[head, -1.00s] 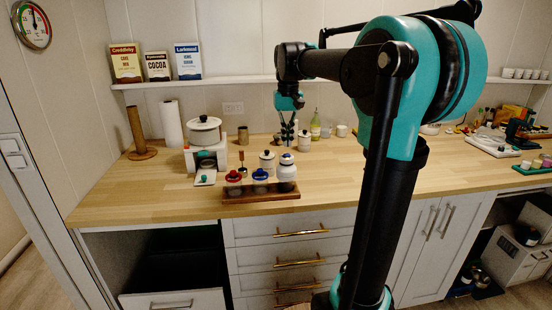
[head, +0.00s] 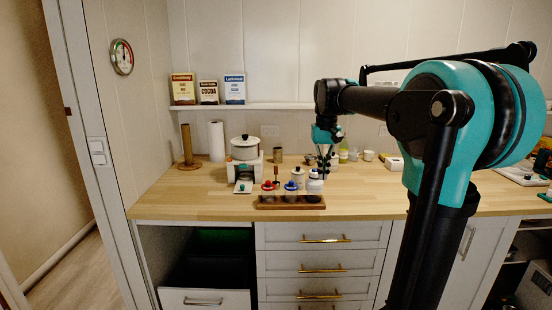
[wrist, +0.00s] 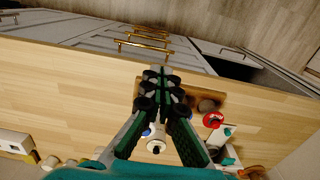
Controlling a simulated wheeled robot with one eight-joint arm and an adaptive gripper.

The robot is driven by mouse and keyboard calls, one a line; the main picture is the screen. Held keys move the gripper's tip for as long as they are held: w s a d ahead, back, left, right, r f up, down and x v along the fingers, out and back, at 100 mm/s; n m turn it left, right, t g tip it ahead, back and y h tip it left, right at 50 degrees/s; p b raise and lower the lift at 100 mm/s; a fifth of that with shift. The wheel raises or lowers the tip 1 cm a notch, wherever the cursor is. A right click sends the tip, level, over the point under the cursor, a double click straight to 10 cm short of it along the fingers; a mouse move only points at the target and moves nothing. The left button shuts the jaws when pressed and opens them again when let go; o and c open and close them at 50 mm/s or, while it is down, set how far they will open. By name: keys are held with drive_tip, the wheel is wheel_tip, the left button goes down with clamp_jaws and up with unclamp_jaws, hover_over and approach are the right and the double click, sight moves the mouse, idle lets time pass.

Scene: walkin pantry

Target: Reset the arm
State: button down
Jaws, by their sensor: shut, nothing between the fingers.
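My gripper (head: 325,172) hangs fingers down over the wooden counter (head: 365,188), beside a white jar with a blue top (head: 315,182). Its fingers are together and empty in the wrist view (wrist: 160,78). My arm reaches in from the right of the head view, bent at the elbow and not folded. In the wrist view the white jar (wrist: 155,146) shows between the finger linkages, not gripped. Whether the fingers touch anything cannot be told.
A white pot (head: 244,150) stands left. Boxes stand on the wall shelf (head: 285,106). Drawers (head: 320,265) are below.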

drive_tip(key=s+d+f+t, duration=0.2)
drive_tip(key=s+f, duration=0.9)
drive_tip(key=f, duration=0.3)
drive_tip(key=s+d+f+t, duration=0.2)
drive_tip(key=s+f, duration=0.9)
drive_tip(key=f, duration=0.3)
